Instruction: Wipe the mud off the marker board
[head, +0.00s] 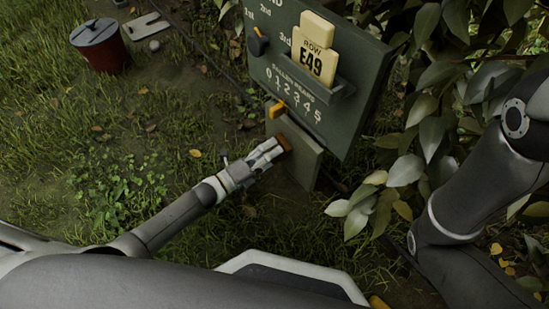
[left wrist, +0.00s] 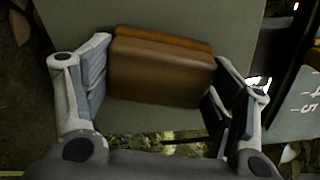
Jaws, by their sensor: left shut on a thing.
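My left gripper (head: 272,152) is shut on a brown and orange sponge-like block (head: 284,141). In the left wrist view the block (left wrist: 160,78) sits between the two fingers (left wrist: 160,90). The block is against or very close to a small plain grey-green board (head: 306,161), which stands low beneath the large sign; I cannot tell if they touch. This board (left wrist: 145,115) also fills much of the left wrist view behind the block. I see no clear mud on its visible part; the area behind the block is hidden. My right gripper is out of view.
Leafy branches (head: 430,110) crowd the right. A red bucket (head: 100,48) stands far left on open grass.

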